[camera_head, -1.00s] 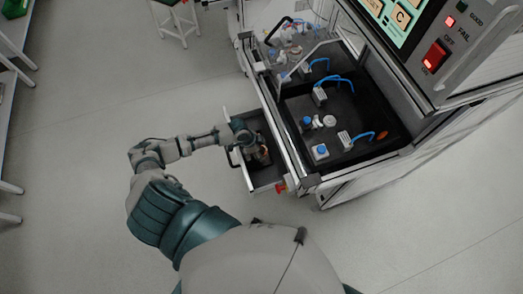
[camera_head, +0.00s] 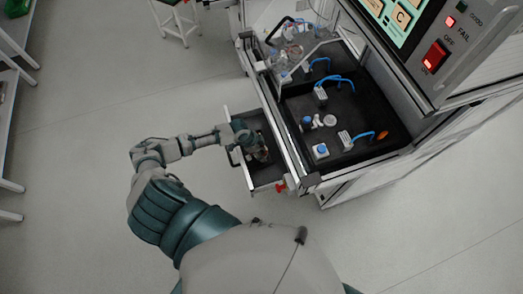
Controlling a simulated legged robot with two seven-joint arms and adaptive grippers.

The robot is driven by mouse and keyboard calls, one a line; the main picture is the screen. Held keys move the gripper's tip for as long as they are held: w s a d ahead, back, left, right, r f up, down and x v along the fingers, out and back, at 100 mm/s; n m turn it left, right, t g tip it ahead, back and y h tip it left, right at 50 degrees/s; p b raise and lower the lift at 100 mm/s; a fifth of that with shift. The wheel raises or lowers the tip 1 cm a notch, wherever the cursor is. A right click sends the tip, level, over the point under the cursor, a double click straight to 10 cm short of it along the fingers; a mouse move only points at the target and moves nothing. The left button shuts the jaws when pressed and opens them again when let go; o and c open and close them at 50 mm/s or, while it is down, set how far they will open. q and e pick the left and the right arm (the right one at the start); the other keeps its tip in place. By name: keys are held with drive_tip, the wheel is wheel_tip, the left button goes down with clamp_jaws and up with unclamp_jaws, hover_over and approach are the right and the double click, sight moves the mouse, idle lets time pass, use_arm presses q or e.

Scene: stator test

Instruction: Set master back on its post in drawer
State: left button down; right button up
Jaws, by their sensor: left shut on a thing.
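The open drawer (camera_head: 268,178) sticks out from the front of the test bench, low at the picture's middle. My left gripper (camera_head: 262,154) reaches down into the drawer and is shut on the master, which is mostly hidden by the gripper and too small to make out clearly. The post in the drawer is hidden too, so I cannot tell whether the master touches it. My right gripper is not in view.
The bench's black work surface (camera_head: 365,116) carries blue-hosed clamps, a blue-topped block (camera_head: 320,151) and a clear guard (camera_head: 306,50). A control panel with a red switch (camera_head: 435,56) is at top right. A stool (camera_head: 176,20) stands at the back.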

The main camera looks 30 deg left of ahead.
use_arm(q)
drive_tip(key=shift+d+f, duration=0.15)
drive_tip(key=shift+d+f+b, duration=0.1)
drive_tip(key=shift+f+b, duration=0.35)
drive_tip(key=shift+f, duration=0.25)
drive_tip(key=shift+f, duration=0.3)
idle(0.5)
drive_tip(key=shift+c, duration=1.9)
unclamp_jaws()
drive_tip(key=shift+s, duration=0.1)
drive_tip(key=shift+f, duration=0.1)
